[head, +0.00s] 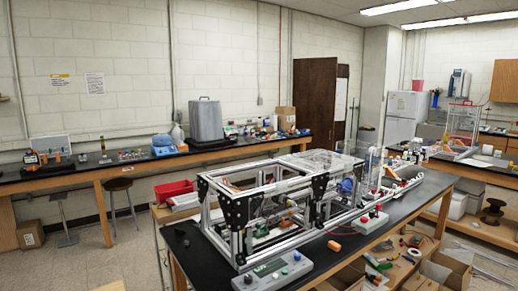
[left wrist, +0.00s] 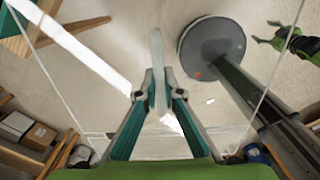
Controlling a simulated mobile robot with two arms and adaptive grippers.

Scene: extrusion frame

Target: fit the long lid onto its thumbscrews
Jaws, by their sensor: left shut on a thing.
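In the left wrist view my left gripper (left wrist: 158,100) is shut on a pale upright strip (left wrist: 157,50). Thin straight edge lines run down both sides of a see-through sheet there, which looks like the long lid. The view past it is of the floor. A green and dark jaw-like part at the upper right looks like my right gripper (left wrist: 275,38); its jaw state is unclear. Neither gripper shows in the head view. There the extrusion frame (head: 240,190) stands on the black bench, with clear panels (head: 325,160) at its far right. I cannot make out the thumbscrews.
A red bin (head: 174,190) is behind the frame. Cartons and tools fill the shelf below. The left floor is mostly open.

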